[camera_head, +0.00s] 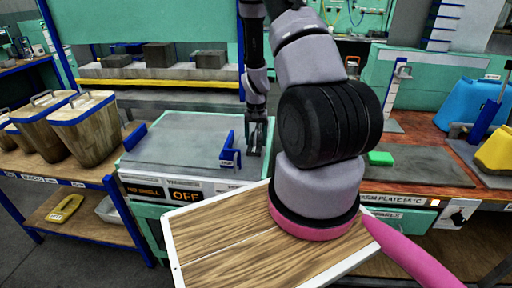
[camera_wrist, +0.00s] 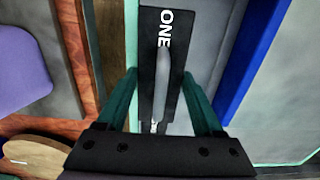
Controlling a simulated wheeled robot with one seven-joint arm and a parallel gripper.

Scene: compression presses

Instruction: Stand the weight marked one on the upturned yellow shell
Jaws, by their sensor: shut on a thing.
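The weight marked ONE (camera_wrist: 149,80) is a narrow black block with a grey bar handle. In the wrist view it sits between the green fingers of my gripper (camera_wrist: 163,110), which is shut on it. In the head view my gripper (camera_head: 257,138) is low over the right part of a grey plate, beside a blue upright piece; my arm partly hides this area. I cannot tell whether the weight touches the plate. A yellow shell-like piece (camera_head: 497,151) is at the right edge, cut off by the frame. Whether it is upturned is unclear.
The grey plate (camera_head: 175,140) has displays reading NO SHELL and OFF, and is mostly clear. The blue upright piece (camera_head: 230,158) stands close to my gripper. A large blue piece (camera_head: 462,104) and a green block (camera_head: 380,158) are on the right bench. Wooden bins (camera_head: 85,128) stand left.

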